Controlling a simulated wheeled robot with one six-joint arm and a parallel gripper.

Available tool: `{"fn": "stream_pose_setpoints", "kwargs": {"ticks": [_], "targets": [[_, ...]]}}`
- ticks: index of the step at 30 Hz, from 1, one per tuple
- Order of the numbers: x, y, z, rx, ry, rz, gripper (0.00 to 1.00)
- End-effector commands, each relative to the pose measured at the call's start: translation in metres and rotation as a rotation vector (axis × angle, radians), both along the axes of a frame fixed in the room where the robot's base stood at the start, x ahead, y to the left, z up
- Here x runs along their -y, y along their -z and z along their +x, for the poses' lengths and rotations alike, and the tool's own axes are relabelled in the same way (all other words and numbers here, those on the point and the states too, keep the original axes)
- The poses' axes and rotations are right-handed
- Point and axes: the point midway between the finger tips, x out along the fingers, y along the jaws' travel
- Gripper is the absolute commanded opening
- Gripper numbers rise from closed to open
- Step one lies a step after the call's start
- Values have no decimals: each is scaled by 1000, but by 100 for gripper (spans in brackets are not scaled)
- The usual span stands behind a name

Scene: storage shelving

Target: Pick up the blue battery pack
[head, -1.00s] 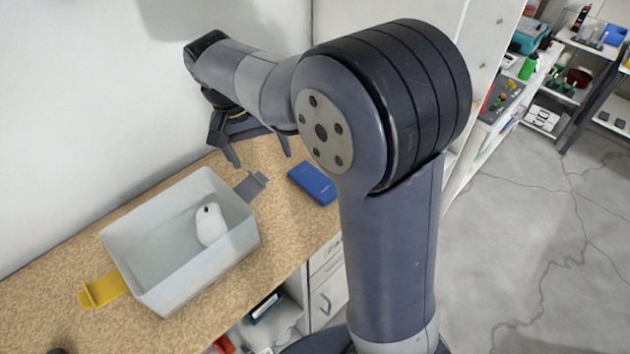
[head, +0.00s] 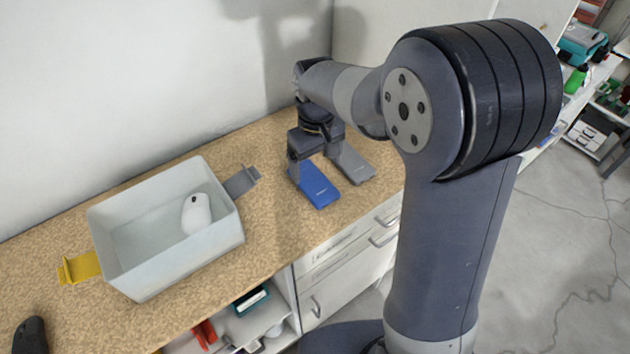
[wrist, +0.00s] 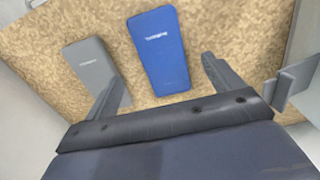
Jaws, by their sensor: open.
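The blue battery pack (head: 319,188) lies flat on the speckled tan counter, to the right of the bin. It also shows in the wrist view (wrist: 160,52), ahead of and roughly between the two fingers. My gripper (head: 316,168) is open and empty above the counter, at the back end of the blue pack. In the wrist view my gripper (wrist: 162,85) has its fingers spread, with the near end of the pack between them. A grey pack (head: 354,164) of similar shape lies to the right of the blue one, and it is at the left in the wrist view (wrist: 92,65).
A pale open bin (head: 125,278) with a white object (head: 196,213) inside stands left of the packs. A grey holder (head: 241,181) and a yellow holder (head: 80,268) flank it. A dark mouse-like object (head: 30,337) lies at lower left. A wall runs behind the counter.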

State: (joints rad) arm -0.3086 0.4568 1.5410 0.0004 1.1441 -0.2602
Motion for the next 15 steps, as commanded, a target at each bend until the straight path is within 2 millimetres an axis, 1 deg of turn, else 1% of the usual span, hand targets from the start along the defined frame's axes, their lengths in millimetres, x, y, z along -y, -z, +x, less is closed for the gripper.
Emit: {"fn": "stream_pose_setpoints", "kwargs": {"ticks": [5,11,15], "targets": [[-2,11,1,-3,0,-2,87],[-8,36,7,-5,1,-2,87],[-8,53,8,-2,1,-1,87]]}}
